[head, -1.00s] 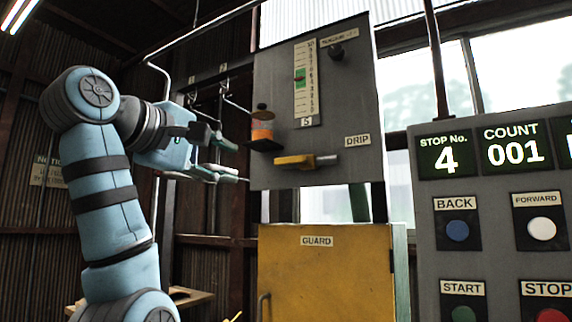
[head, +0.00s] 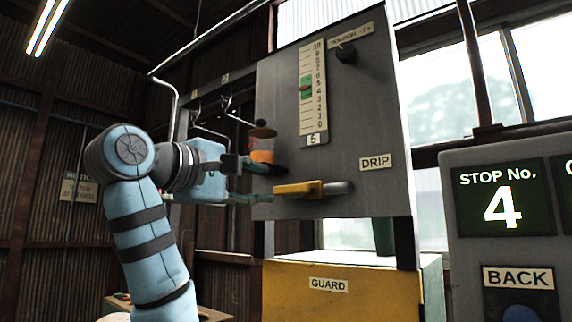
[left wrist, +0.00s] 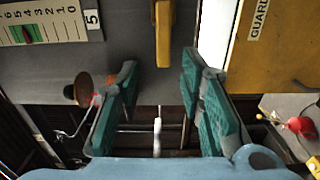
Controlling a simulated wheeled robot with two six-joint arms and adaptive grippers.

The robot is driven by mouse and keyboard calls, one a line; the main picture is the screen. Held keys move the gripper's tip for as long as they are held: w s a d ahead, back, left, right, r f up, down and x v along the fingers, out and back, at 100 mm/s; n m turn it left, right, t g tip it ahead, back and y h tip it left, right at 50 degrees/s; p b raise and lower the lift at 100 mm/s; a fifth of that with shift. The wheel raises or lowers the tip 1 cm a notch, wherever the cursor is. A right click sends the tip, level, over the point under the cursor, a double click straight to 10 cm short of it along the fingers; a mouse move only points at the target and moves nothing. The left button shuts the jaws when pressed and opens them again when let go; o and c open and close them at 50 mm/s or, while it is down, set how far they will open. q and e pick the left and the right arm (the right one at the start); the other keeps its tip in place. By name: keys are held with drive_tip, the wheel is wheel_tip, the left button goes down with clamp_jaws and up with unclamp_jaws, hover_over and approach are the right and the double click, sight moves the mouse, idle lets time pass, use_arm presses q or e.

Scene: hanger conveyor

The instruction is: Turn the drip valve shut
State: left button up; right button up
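The drip valve has a yellow lever handle (head: 300,188) on a short grey stem, lying about level on the grey panel (head: 370,110) below the DRIP label (head: 376,162). My left gripper (head: 258,182) is open and empty, just left of the handle's end. In the left wrist view the yellow handle (left wrist: 163,35) stands ahead of the gap between the open green-padded fingers (left wrist: 160,75). The fingers appear apart from it. My right gripper is not in view.
A small jar with orange contents (head: 262,148) sits on the panel just above my left fingers. A scale with a green band (head: 306,88) and a dark knob (head: 346,53) are higher up. A yellow guard box (head: 350,300) stands below, a control console (head: 465,245) at right.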

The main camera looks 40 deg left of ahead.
sight(282, 190)
use_arm(q)
drive_tip(key=w, duration=0.7)
drive_tip(key=shift+w+a+f, duration=0.1)
drive_tip(key=shift+w+f, duration=0.05)
drive_tip(key=shift+f, duration=0.1)
drive_tip(key=shift+w+p, duration=0.3)
drive_tip(key=shift+w, duration=0.15)
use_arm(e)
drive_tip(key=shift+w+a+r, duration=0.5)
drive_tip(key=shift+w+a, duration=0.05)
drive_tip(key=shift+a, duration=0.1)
use_arm(q)
drive_tip(key=shift+c, duration=0.2)
drive_tip(key=shift+w, duration=0.1)
clamp_jaws()
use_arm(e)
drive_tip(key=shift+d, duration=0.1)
